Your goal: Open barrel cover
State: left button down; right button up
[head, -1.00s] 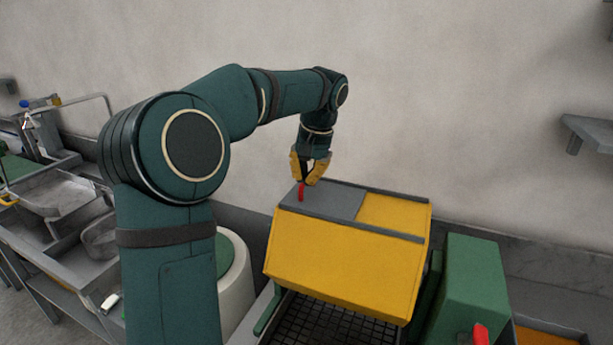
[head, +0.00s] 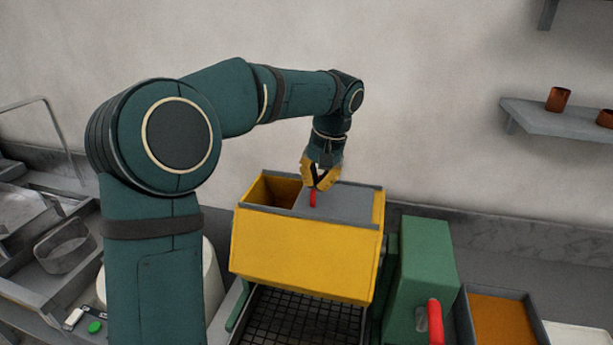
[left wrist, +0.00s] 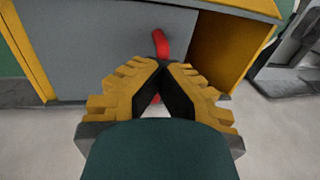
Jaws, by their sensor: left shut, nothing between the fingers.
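The barrel (head: 305,250) is a yellow box with a grey sliding cover (head: 348,203) on top; it also shows in the left wrist view (left wrist: 28,52). The cover lies over the right part of the top, and the left part is open with a dark interior showing. A red handle (head: 312,199) stands up near the cover's left edge; it also shows in the left wrist view (left wrist: 161,44). My left gripper (head: 318,186) is shut and empty just at the handle, its tips (left wrist: 162,68) meeting beside it. I cannot tell whether they touch it.
A black grate (head: 300,318) lies below the barrel's front. A green machine (head: 420,265) with a red lever (head: 435,322) and an orange-floored tray (head: 503,320) stand to the right. A wall shelf (head: 560,120) holds copper-coloured coils (head: 558,99). Metal trays lie at left.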

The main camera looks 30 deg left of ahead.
aim_at(327, 201)
pick_arm(q)
jog(key=c, duration=1.7)
grip_release()
jog(key=shift+f, duration=0.25)
jog(key=o, duration=0.7)
jog(key=shift+w, duration=0.1)
jog(key=shift+r, duration=0.1)
jog(key=r, duration=0.4)
jog(key=d+r, duration=0.1)
jog(key=r, duration=0.2)
jog(key=d+r, duration=0.1)
jog(key=r, duration=0.3)
jog(key=shift+w+r, duration=0.35)
